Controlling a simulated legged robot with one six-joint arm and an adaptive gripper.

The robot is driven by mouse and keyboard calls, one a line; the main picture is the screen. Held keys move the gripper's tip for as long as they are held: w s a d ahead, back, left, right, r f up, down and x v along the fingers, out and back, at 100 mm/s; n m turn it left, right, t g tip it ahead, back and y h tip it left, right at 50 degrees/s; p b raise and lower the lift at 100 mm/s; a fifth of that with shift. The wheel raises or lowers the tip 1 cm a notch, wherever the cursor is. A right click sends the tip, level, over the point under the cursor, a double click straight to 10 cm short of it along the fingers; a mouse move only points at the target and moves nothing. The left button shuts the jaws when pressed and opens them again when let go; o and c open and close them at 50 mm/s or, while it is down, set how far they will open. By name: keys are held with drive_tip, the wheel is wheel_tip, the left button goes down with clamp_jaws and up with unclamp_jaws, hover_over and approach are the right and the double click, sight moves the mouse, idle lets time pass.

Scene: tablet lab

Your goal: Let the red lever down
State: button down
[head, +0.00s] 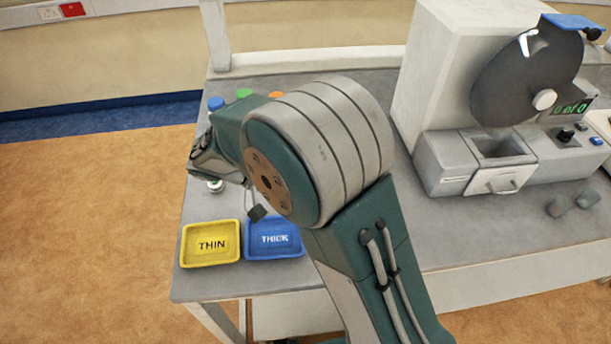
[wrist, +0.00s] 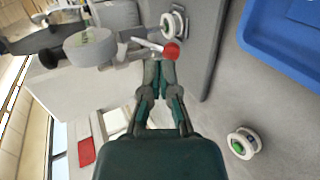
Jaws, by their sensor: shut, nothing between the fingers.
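The red lever shows in the wrist view as a thin white rod ending in a round red knob (wrist: 172,53). The rod runs left from the knob toward a grey cylinder. My gripper (wrist: 159,68) is shut and empty, its fingertips together just below and left of the knob. I cannot tell whether they touch the lever. In the head view my own arm covers the middle of the table, and I cannot make out the red lever or the fingertips there.
A yellow THIN tray (head: 210,262) and a blue THICK tray (head: 274,255) sit at the table's front left. A large grey machine (head: 470,165) stands at the right. In the wrist view, a white spool-like part (wrist: 243,143) with a green centre lies at lower right.

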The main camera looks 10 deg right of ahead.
drive_tip(key=shift+r, duration=0.6)
drive_tip(key=v, duration=1.2)
drive_tip(key=shift+w+f, duration=0.1)
